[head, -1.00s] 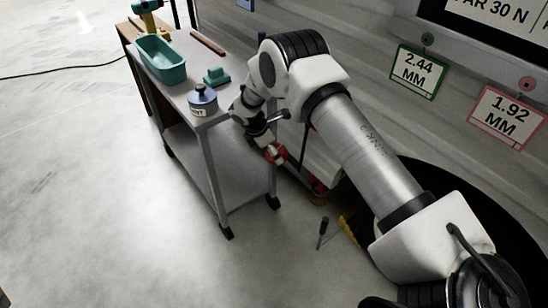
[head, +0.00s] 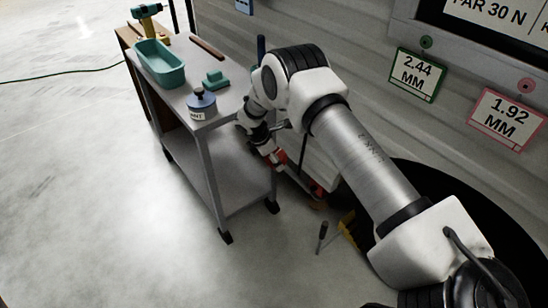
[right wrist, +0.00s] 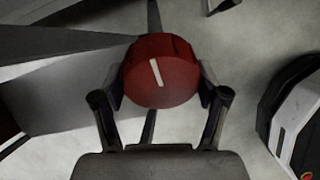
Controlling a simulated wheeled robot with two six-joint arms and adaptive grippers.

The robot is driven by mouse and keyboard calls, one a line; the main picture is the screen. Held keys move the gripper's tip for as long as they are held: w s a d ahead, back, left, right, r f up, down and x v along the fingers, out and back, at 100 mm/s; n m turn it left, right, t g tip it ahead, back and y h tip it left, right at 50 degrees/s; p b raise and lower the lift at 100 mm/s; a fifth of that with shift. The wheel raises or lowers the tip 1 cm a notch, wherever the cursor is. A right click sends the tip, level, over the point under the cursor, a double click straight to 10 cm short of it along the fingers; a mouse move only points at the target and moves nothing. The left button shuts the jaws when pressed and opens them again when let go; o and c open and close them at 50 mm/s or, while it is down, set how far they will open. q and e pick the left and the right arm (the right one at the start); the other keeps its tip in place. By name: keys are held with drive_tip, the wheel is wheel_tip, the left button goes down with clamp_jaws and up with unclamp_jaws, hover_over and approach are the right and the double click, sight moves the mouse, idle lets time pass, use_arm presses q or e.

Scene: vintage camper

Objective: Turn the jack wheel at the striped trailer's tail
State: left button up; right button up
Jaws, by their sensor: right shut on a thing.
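The red jack wheel (right wrist: 161,71) is a round knob with a short white mark on its face, tilted a little to the left of upright in the right wrist view. My right gripper (right wrist: 161,88) has one finger on each side of the wheel and is shut on it. In the head view my right gripper (head: 270,155) is low beside the trailer's tail, with red (head: 280,158) showing at its fingers. My arm and gripper hide most of the wheel there. My left gripper is not in view.
A grey wheeled cart (head: 208,150) stands close left of my right gripper. It carries a teal tray (head: 160,70), a teal block (head: 215,80) and a blue-lidded pot (head: 201,102). A screwdriver (head: 321,236) and a yellow item (head: 348,228) lie on the floor. Floor at left is open.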

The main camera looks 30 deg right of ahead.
drive_tip(key=m+p, duration=0.1)
drive_tip(key=m, duration=0.2)
drive_tip(key=shift+m+t+p, duration=0.3)
drive_tip(key=shift+m+p, duration=0.1)
drive_tip(key=shift+d+m+p, duration=0.1)
drive_tip(key=shift+m+p, duration=0.35)
drive_tip(key=shift+m, duration=1.55)
drive_tip(key=shift+t, duration=0.3)
drive_tip(key=o, duration=1.2)
drive_tip(key=shift+c, duration=0.2)
